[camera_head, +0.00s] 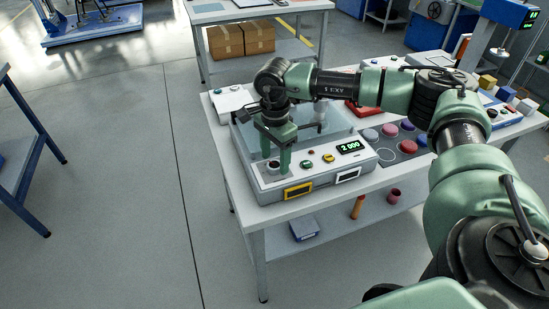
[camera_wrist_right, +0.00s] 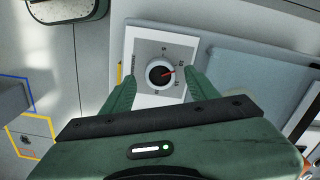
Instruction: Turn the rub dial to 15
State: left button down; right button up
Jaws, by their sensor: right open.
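The rub tester (camera_head: 312,183) is a light grey machine on the white table, with a green display reading "2 000". My right gripper (camera_head: 280,160) reaches down over the left front of the panel. In the wrist view the right gripper (camera_wrist_right: 160,78) is open, one finger on each side of the dial, apart from it. My left gripper is not in view.
A yellow-framed label (camera_head: 298,190) and a white-framed one (camera_head: 347,174) are on the machine's front. Coloured round pads (camera_head: 408,146) lie on a dark mat to the right. A clear cover (camera_head: 330,125) stands behind the panel.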

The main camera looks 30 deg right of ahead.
jog(key=shift+f, duration=0.7)
grip_shut()
